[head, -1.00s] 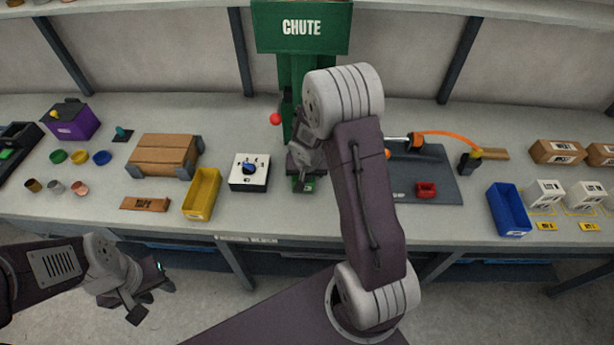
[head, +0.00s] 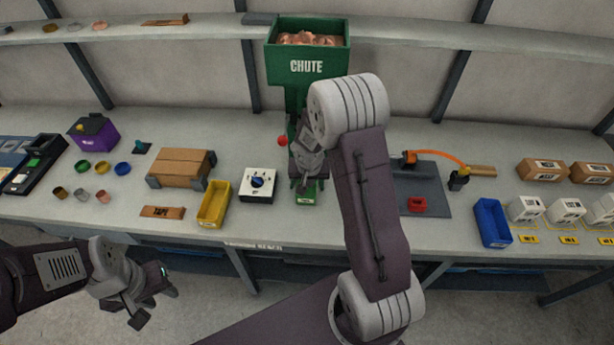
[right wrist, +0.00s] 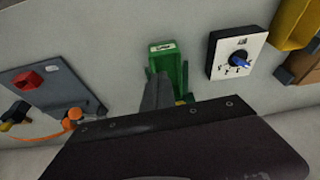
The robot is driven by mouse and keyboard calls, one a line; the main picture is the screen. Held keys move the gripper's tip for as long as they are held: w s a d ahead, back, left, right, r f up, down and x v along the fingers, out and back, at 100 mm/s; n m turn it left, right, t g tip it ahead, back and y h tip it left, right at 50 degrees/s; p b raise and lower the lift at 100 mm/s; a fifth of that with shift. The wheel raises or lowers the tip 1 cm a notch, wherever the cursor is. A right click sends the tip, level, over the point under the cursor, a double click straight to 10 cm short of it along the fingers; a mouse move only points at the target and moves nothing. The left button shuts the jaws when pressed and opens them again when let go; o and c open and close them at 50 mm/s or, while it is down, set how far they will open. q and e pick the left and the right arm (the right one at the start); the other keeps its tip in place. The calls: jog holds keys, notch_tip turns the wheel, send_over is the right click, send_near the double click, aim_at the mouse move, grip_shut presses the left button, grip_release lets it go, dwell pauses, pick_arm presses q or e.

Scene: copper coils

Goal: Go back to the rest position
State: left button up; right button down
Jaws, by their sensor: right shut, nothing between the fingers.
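My right gripper (head: 308,184) is shut and empty, in front of the foot of the green chute (head: 306,68). In the right wrist view its closed fingers (right wrist: 157,85) overlap part of the chute's green outlet (right wrist: 165,52). I cannot tell whether they touch it. My right arm hides part of the chute's column and of the bench behind it. My left gripper (head: 153,303) hangs at the lower left, in front of the bench and over the floor. Its fingers stand apart with nothing between them.
On the bench (head: 110,195), a dial box (head: 259,184) and a yellow bin (head: 213,204) stand left of the chute. A grey mat (head: 433,199) with a red part and a blue bin (head: 492,223) lie to the right. Copper pieces (head: 310,39) fill the chute's hopper.

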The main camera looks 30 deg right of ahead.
jog(key=a+r+t+b, duration=0.1)
jog(key=a+r+b, duration=0.2)
jog(key=a+r, duration=0.1)
jog(key=s+a+f+n+g+y, duration=0.1)
jog(key=s+a+n, duration=0.4)
jog(key=s, duration=1.2)
jog(key=shift+s+a+g+y, duration=0.4)
jog(key=shift+g+y, duration=0.1)
jog(key=shift+g, duration=0.6)
jog(key=shift+w, duration=0.1)
